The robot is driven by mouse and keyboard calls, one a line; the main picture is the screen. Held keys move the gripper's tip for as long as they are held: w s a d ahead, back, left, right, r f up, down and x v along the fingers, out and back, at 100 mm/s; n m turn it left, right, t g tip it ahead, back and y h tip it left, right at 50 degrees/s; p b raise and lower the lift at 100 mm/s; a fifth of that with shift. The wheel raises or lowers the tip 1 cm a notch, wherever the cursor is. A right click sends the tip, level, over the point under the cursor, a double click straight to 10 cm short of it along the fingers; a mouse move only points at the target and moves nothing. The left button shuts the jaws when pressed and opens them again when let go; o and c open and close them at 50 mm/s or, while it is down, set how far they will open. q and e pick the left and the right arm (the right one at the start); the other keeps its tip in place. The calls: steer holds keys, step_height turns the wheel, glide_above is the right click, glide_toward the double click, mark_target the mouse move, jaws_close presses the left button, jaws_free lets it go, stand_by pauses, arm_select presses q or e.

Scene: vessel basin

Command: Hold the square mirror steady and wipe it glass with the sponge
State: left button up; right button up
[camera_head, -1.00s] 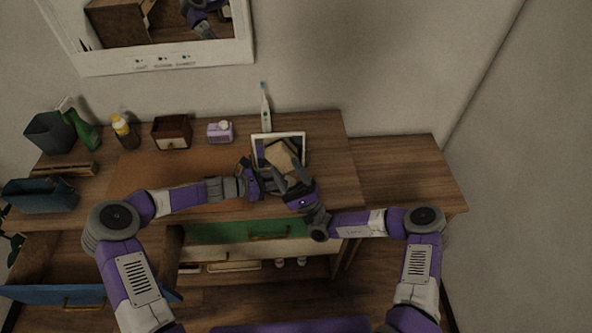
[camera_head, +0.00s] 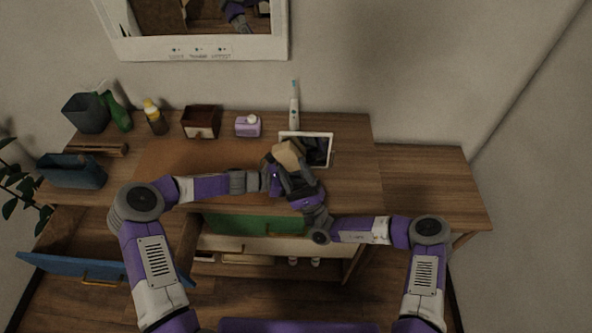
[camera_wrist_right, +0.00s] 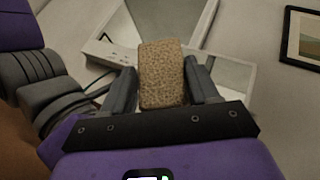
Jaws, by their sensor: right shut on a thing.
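The square mirror (camera_head: 319,149) has a white frame and dark glass. It stands tilted near the back of the wooden table, and part of it also shows in the right wrist view (camera_wrist_right: 232,78). My right gripper (camera_wrist_right: 162,88) is shut on a tan, rough sponge (camera_wrist_right: 161,70). The sponge shows in the head view (camera_head: 289,153) over the left part of the mirror; whether it touches the glass I cannot tell. My left gripper (camera_head: 268,179) is at the mirror's lower left. Its fingertips are hidden behind the right gripper.
A toothbrush (camera_head: 294,105) stands behind the mirror. A purple dispenser (camera_head: 248,126), wooden box (camera_head: 201,122), yellow-capped bottle (camera_head: 155,118) and green bottle (camera_head: 117,112) line the back. A blue drawer (camera_head: 95,270) is open at left. The table's right part is clear.

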arm_select(q)
steer(key=shift+f, duration=0.1)
arm_select(e)
steer(key=shift+s, duration=3)
steer(key=s, duration=0.3)
arm_select(q)
steer(key=o, duration=0.9)
